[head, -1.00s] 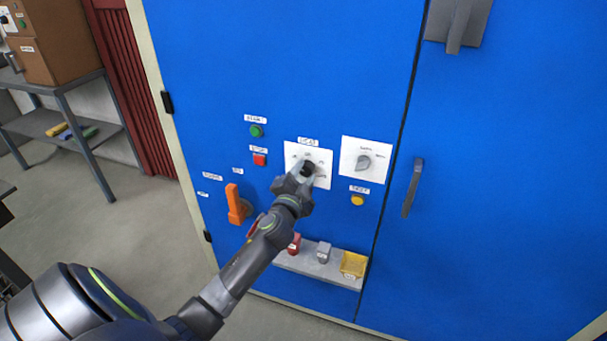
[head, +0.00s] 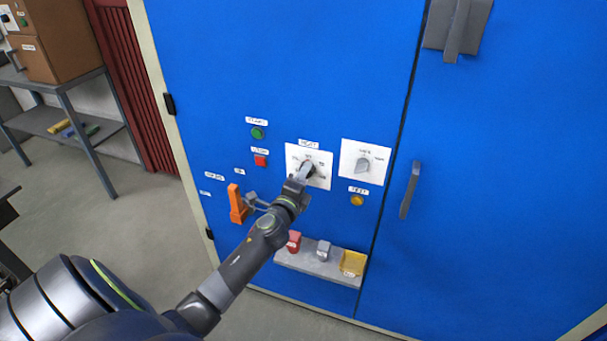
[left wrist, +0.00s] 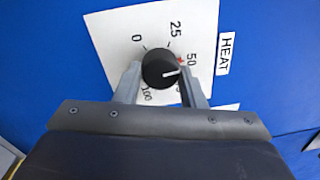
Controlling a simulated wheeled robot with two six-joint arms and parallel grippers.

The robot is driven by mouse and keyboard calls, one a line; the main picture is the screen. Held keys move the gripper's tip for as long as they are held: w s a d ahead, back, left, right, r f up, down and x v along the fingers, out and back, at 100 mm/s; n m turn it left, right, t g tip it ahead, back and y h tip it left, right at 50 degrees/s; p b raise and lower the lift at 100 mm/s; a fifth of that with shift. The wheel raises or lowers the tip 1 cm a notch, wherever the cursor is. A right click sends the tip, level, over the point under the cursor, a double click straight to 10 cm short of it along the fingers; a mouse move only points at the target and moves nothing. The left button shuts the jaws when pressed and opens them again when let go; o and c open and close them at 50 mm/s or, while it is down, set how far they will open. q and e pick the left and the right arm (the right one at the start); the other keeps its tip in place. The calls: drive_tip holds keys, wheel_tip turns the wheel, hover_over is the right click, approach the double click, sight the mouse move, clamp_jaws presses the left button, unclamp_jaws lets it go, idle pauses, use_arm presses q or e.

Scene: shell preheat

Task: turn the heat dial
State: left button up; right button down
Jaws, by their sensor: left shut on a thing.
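The heat dial is a round black knob with a white pointer line (left wrist: 160,68) on a white plate marked HEAT. It shows in the left wrist view, and partly behind my gripper in the head view (head: 308,168). The pointer is at the right, close to the red mark by 50 and slightly toward the higher numbers. My left gripper (left wrist: 160,85) has one finger on each side of the knob and is shut on it; it also shows in the head view (head: 302,174). The right finger hides part of the scale between 50 and 100. My right gripper is not in view.
Right of the heat plate is a second white plate with a grey dial (head: 362,164). Green (head: 257,133) and red (head: 261,161) buttons and an orange handle (head: 236,204) are at left. A yellow button (head: 357,200) is lower right. A ledge (head: 320,268) with small items is below.

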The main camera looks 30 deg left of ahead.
use_arm(q)
drive_tip(key=shift+f+m, duration=0.1)
drive_tip(key=shift+m, duration=0.5)
drive_tip(key=o, duration=1)
drive_tip(key=b+v, duration=0.1)
drive_tip(key=v, duration=1.6)
drive_tip(key=shift+s+b, duration=0.25)
drive_tip(key=shift+b, duration=0.05)
